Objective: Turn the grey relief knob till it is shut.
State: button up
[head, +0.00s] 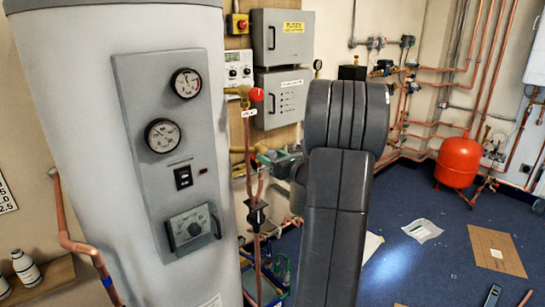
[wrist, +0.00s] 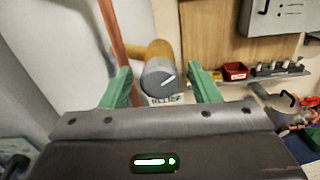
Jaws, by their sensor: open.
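The grey relief knob (wrist: 158,78) is round, with a white pointer line slanting up to the right. It sits on the end of a brass valve body (wrist: 156,50), with a white tag (wrist: 165,100) reading RELIEF just below it. My gripper (wrist: 160,75) is open in the wrist view, its green fingers to the left and right of the knob. A gap shows on each side, and I see no contact; the depth between fingertips and knob is hard to tell. In the head view my dark arm blocks part of this area, and I cannot make out the grey knob.
A copper pipe (wrist: 112,35) runs close to the left finger. The white tank (head: 70,120) stands at left. A red knob (head: 257,94) sits on a brass valve beside it. Grey boxes (head: 283,38) hang on the wall. A red vessel (head: 458,162) stands at right; blue floor is partly open.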

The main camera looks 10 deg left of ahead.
jog(key=c, duration=1)
jog(key=shift+f+n+b, duration=0.15)
jog(key=shift+n+b, duration=0.25)
jog(key=shift+b, duration=0.25)
jog(key=n+b, duration=0.1)
jog(key=b, duration=0.2)
jog(key=shift+f+n, duration=0.2)
jog(key=shift+n, duration=0.2)
jog(key=n+b, duration=0.2)
jog(key=b, duration=0.2)
jog(key=shift+n, duration=0.4)
jog(key=n+b, duration=0.4)
jog(key=b, duration=0.1)
jog(key=shift+b, duration=0.3)
jog(key=n+b, duration=0.3)
jog(key=shift+r, duration=0.3)
